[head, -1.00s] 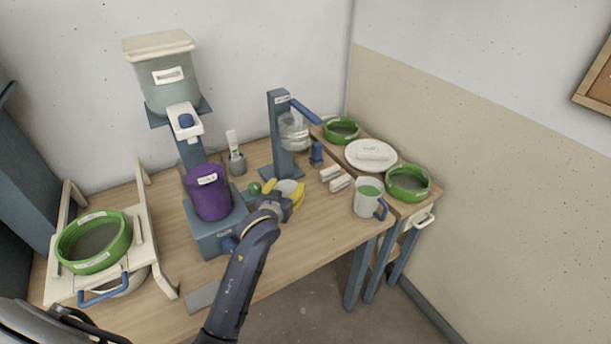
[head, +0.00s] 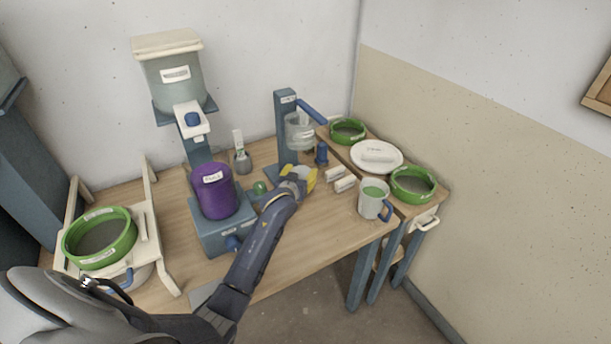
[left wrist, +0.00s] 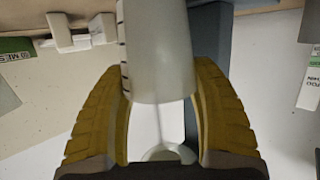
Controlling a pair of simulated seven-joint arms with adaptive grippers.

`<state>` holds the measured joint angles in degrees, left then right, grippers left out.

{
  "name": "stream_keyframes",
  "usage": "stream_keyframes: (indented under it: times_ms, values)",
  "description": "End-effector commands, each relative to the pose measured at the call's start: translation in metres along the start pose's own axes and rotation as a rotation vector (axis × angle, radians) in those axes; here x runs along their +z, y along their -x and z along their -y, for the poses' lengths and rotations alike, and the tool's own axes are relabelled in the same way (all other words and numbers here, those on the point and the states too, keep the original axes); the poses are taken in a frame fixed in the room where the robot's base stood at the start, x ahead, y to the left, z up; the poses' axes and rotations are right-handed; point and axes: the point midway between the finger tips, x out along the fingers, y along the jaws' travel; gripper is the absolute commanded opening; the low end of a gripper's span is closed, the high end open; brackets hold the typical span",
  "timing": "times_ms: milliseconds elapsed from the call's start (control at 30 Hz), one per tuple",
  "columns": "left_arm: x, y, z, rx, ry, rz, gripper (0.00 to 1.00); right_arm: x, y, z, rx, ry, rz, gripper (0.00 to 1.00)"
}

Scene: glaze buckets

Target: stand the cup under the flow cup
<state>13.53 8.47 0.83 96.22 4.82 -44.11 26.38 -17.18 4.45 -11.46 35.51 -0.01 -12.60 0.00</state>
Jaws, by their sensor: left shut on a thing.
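A pale measuring cup with dark graduation marks (left wrist: 157,55) fills the middle of the left wrist view, between my yellow fingertips. In the head view the cup (head: 301,171) is partly hidden by my left gripper (head: 305,180), which is shut on it. The clear flow cup (head: 299,132) hangs in a ring on the blue stand (head: 286,130), above and just behind the held cup. I cannot tell whether the held cup touches the stand's foot or the table. My right gripper is not in view.
A purple bucket (head: 214,192) stands left of my gripper, with a small green knob (head: 259,188) between. A blue-capped item (head: 321,154), white blocks (head: 345,184) and a mug of green liquid (head: 373,200) are to the right. The front table (head: 320,225) is clear.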

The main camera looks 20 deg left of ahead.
Motion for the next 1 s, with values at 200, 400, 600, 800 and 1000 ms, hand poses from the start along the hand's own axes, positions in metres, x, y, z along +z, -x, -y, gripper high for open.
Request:
stream_keyframes:
  times_ms: [200, 400, 600, 800, 1000]
  values:
    - [0.0070, -0.0011, 0.0043, -0.006, 0.001, -0.001, 0.38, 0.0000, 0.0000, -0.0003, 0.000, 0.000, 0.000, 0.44]
    - [0.0072, -0.0011, 0.0041, -0.005, 0.001, -0.001, 0.38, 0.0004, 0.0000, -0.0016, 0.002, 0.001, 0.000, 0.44]
    - [0.0097, -0.0018, 0.0040, -0.005, 0.001, -0.001, 0.67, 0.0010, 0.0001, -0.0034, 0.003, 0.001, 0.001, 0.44]
    - [0.0098, -0.0018, 0.0039, -0.005, 0.001, -0.001, 0.84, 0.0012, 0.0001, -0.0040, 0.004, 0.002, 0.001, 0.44]
    - [0.0090, -0.0017, 0.0039, -0.005, 0.001, -0.001, 0.84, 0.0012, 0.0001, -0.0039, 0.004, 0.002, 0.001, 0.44]
